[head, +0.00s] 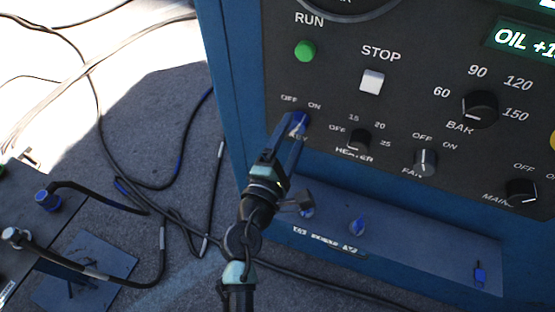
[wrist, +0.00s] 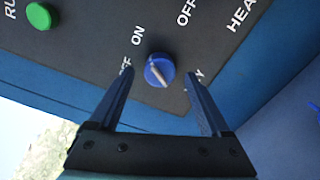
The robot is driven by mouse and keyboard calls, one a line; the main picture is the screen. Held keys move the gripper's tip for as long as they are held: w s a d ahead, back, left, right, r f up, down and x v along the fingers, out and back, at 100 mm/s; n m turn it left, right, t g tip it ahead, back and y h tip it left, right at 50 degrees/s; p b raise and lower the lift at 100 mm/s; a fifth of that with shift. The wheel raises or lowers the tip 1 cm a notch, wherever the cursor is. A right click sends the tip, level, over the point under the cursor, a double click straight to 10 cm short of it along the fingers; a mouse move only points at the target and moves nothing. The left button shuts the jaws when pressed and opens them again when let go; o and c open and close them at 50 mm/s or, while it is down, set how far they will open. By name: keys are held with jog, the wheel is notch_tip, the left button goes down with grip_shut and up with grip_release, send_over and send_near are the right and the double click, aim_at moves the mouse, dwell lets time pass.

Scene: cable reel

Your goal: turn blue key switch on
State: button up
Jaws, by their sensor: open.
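The blue key switch (head: 300,121) is on the dark control panel, below the OFF and ON labels, partly hidden by my gripper in the head view. In the wrist view the switch (wrist: 158,70) is a round blue knob with a pale bar slanting from upper left to lower right. I cannot tell which end of the bar is the pointer. My gripper (head: 288,133) is open in front of the switch. In the wrist view its two fingers stand on either side of the knob, with a visible gap on each side.
A green RUN button (head: 305,51) and white STOP button (head: 372,81) are above. The HEATER knob (head: 357,142) and FAN knob (head: 425,162) are to the right. A blue ledge (head: 440,240) with small blue parts juts out below. Cables (head: 150,200) lie on the floor at left.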

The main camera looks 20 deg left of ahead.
jog(key=s+b, duration=0.2)
jog(key=s, duration=1)
jog(key=shift+w, duration=0.1)
jog(key=w+d+r+m+t+h+p, duration=0.1)
jog(key=w+d+r+m, duration=0.3)
jog(key=r, duration=0.5)
jog(key=w+d+r+m+t+h+p, duration=0.1)
jog(key=w+r+m, duration=0.1)
jog(key=r+m, duration=0.45)
jog(key=w+d+r+m+t+h, duration=0.1)
jog(key=w+d+r+m, duration=0.15)
jog(key=r, duration=0.85)
jog(key=s+d+r+m+t+y+p, duration=0.1)
jog(key=s+r+m+t, duration=0.1)
jog(key=r, duration=0.6)
jog(key=s+d+r+m+t+y, duration=0.1)
jog(key=s+r+m, duration=0.3)
jog(key=r, duration=0.5)
jog(key=s+d+r+m+t+y+p, duration=0.1)
jog(key=s+d+r+m+t, duration=0.2)
jog(key=r, duration=0.6)
jog(key=shift+d+p, duration=0.2)
jog(key=shift+p, duration=0.1)
